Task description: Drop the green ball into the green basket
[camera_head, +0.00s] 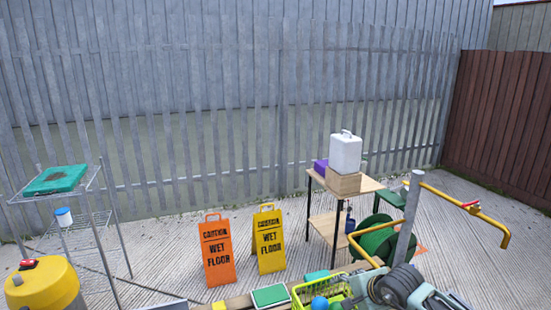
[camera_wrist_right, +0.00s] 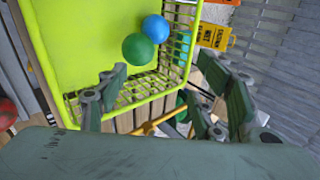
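The green basket (camera_head: 301,293) is yellow-green with slatted sides and stands at the bottom of the head view. It fills the upper left of the right wrist view (camera_wrist_right: 75,45). The green ball (camera_wrist_right: 138,49) shows inside its rim, near a corner, beside a blue ball (camera_wrist_right: 156,28). The blue ball also shows in the head view (camera_head: 319,303); the green ball is hidden there. My right gripper (camera_wrist_right: 175,85) is open and empty, its fingers spread apart at the basket's edge. My left gripper is not in view.
Orange (camera_head: 217,250) and yellow (camera_head: 269,240) wet-floor signs stand behind the basket. A wooden table (camera_head: 367,184) holds a white canister (camera_head: 345,152). A yellow-railed frame (camera_head: 482,216) is at right. A wire rack (camera_head: 92,263) stands left. Concrete floor is bare near the fence.

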